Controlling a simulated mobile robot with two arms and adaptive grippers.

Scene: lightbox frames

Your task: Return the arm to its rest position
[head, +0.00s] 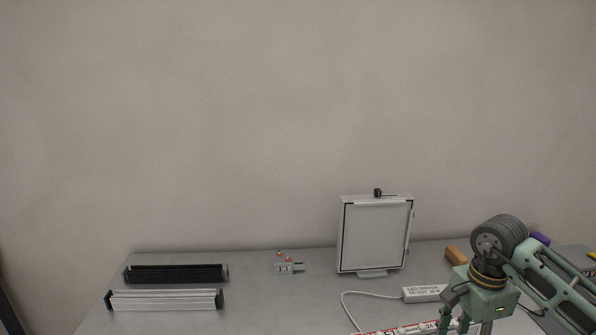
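My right arm comes in from the right edge, a green arm with a dark wheel-like joint. Its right gripper (464,325) points down over the front right of the table. The finger parts run to the bottom edge of the picture, so I cannot tell how far apart the tips are or whether anything is between them. My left gripper is not in view.
A white framed panel (374,238) stands upright on the grey table (255,310). A white LED driver box (424,293) with a cable and a red-and-white strip (405,329) lie near the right gripper. A black bar (176,274), silver bar (165,300) and small connector (289,268) lie left.

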